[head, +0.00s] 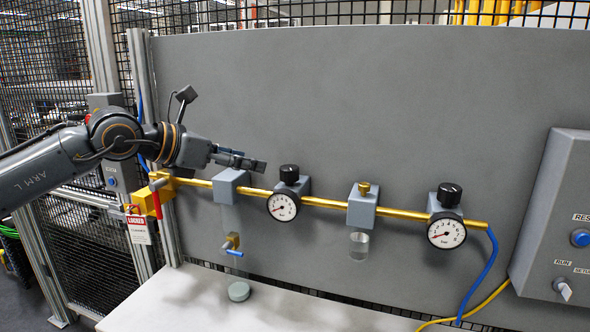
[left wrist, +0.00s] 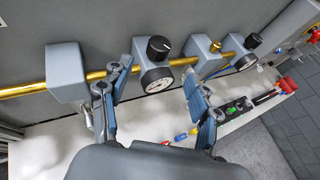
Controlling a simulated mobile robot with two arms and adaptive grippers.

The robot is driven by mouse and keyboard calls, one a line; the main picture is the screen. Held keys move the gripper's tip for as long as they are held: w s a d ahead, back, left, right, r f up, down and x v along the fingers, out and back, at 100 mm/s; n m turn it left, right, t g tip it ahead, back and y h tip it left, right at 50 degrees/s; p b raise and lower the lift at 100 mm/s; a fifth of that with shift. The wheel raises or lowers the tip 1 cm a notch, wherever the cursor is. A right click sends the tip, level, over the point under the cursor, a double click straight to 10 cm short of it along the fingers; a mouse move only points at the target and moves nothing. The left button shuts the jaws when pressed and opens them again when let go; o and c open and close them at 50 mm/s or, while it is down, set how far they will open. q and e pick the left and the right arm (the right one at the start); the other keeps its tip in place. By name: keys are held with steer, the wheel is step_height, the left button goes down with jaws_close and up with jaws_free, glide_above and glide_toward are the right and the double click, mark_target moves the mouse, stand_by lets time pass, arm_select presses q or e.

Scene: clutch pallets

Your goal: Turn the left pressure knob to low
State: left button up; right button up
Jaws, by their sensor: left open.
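The left pressure knob (head: 289,174) is a black ribbed cap above a round white gauge (head: 283,205) on the brass pipe. In the left wrist view the same knob (left wrist: 159,48) stands above its gauge (left wrist: 156,80). A second black knob (head: 449,194) with its own gauge (head: 446,231) is farther right. My left gripper (head: 262,166) is in front of the panel, left of the left knob and apart from it. In the left wrist view its two fingers (left wrist: 155,92) are spread, with nothing held between them. My right gripper is not in view.
Grey blocks (head: 231,184) sit along the brass pipe (head: 328,202). A red-handled valve with a lock tag (head: 138,228) is at the pipe's left end. A control box (head: 562,225) is at the right. A pale bench (head: 270,310) lies below. The panel above the pipe is clear.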

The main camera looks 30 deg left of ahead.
mark_target(287, 167)
arm_select(q)
steer(key=p+x, duration=0.3)
steer(key=x, duration=0.2)
steer(key=p+x, duration=0.3)
steer(key=x, duration=0.3)
steer(key=shift+w+r+p, duration=0.15)
steer(key=shift+r+p, duration=0.05)
steer(key=shift+p, duration=0.2)
steer(key=shift+w+d+f, duration=0.25)
steer(key=shift+w+f, duration=0.1)
steer(key=shift+w, duration=0.2)
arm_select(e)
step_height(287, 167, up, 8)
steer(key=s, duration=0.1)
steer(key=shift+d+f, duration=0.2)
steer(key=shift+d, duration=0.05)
arm_select(q)
steer(key=c, duration=1.2)
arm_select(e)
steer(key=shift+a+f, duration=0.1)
